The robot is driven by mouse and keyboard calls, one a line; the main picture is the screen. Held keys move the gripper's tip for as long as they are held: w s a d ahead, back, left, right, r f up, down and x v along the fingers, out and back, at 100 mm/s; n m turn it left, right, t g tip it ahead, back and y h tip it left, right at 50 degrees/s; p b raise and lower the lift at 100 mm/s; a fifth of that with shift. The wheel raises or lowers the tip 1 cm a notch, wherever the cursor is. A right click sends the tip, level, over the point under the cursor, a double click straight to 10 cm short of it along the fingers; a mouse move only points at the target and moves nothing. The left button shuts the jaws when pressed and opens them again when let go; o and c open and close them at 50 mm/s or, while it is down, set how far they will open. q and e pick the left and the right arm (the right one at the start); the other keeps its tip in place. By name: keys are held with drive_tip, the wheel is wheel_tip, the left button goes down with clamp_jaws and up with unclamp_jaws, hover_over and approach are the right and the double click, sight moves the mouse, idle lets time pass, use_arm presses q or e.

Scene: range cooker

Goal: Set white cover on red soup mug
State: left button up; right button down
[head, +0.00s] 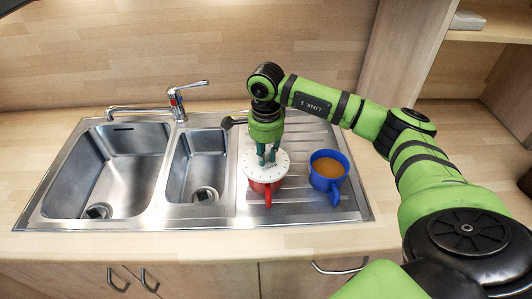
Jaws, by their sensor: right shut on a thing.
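The red soup mug (266,187) stands on the sink's ribbed drainboard, its handle pointing to the front. The white cover (252,169), a round disc with small dark marks near its rim, is over the mug's mouth and hides it. I cannot tell whether the cover rests fully on the rim. My right gripper (267,160) points down from above and is shut on the white cover near its middle. My left gripper is not in view.
A blue mug (335,184) with brown liquid stands close to the right of the red mug. The steel sink (107,175) with two basins lies to the left. A tap (177,101) rises behind it. Bare wooden counter (200,241) runs along the front.

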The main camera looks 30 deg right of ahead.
sight(266, 155)
idle(0.7)
drive_tip(key=shift+f+b, duration=0.55)
drive_tip(key=shift+b, duration=0.15)
drive_tip(key=c, duration=1.4)
unclamp_jaws()
drive_tip(key=shift+r, duration=0.1)
wheel_tip(266, 155, up, 11)
drive_tip(key=p, duration=0.6)
drive_tip(key=shift+s+f, duration=0.1)
drive_tip(key=shift+f, duration=0.1)
